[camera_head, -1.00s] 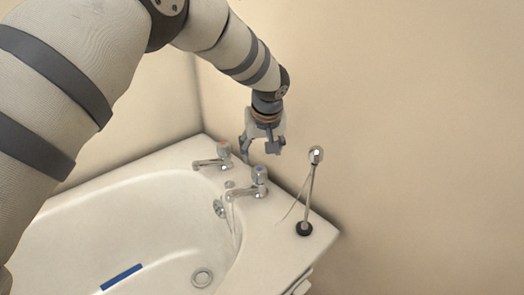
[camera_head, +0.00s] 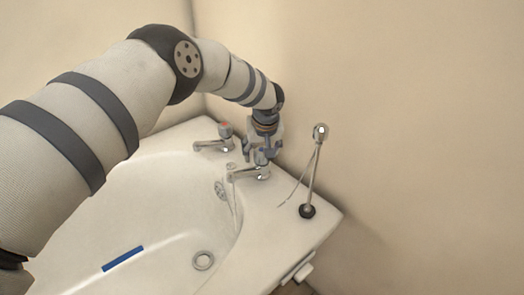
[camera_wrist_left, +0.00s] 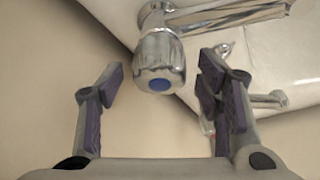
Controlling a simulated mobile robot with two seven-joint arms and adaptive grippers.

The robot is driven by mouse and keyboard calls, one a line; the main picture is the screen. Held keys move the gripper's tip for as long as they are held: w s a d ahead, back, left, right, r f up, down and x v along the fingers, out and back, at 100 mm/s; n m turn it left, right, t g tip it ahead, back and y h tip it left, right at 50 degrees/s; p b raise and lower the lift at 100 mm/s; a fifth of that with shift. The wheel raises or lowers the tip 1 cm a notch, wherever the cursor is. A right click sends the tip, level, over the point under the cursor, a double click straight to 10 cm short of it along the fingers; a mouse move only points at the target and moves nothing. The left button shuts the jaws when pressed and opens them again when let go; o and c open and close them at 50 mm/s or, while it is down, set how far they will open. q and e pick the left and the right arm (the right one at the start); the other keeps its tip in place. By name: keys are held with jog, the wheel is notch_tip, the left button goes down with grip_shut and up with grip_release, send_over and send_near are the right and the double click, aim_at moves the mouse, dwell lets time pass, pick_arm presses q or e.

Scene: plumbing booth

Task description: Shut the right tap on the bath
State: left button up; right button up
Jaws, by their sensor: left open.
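The right tap (camera_head: 243,174) is chrome with a blue-marked top and stands on the bath's far right rim (camera_head: 262,215). A thin pale streak, perhaps water, runs below its spout. My left gripper (camera_head: 262,150) points down right at this tap's head and partly hides it. In the left wrist view, the tap's faceted handle (camera_wrist_left: 158,58) with its blue cap lies between the two open fingers (camera_wrist_left: 160,84), with a gap on each side. I cannot tell how deep it sits between them. My right gripper is not in view.
The left tap (camera_head: 224,131) with a red mark stands close by, left of my gripper. A shower handset on a thin post (camera_head: 313,175) rises to the right, with a hose. Walls stand close behind. A blue strip (camera_head: 123,258) lies in the bath.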

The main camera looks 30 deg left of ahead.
pick_arm(q)
jog(key=c, duration=1.2)
jog(key=shift+o, duration=0.2)
